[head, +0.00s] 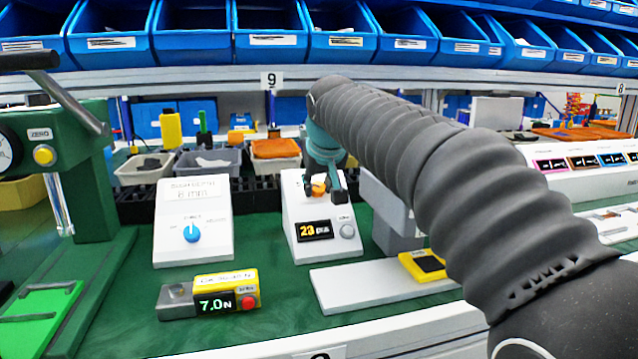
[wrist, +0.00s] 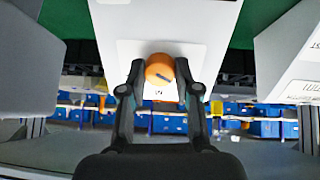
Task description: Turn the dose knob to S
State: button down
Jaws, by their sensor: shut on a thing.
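The orange dose knob (head: 318,189) sits on the sloping face of a white box (head: 294,215) in the middle of the bench. In the wrist view the orange knob (wrist: 160,68) shows between the two dark fingers of my gripper (wrist: 167,78), which is shut on it. A dark pointer line on the knob runs slantwise. A letter that looks like M is printed beside it; the other marks are hidden or too small to read. In the head view my gripper (head: 327,186) partly covers the knob. The box's display (head: 314,230) reads about 23, with a grey button (head: 347,231) beside it.
A white box with a blue knob (head: 192,233) stands to the left. A yellow-grey meter (head: 209,294) reading 7.0N lies in front. A green press (head: 85,180) is at far left. Bins line the back.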

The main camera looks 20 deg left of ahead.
jog(key=shift+f, duration=0.3)
jog(key=c, duration=0.8)
grip_release()
jog(key=shift+w, duration=0.1)
jog(key=shift+r, duration=0.2)
jog(key=shift+r, duration=0.15)
jog(key=v, duration=1.1)
jog(key=shift+s+d+r, duration=0.1)
jog(key=shift+s+r, duration=0.15)
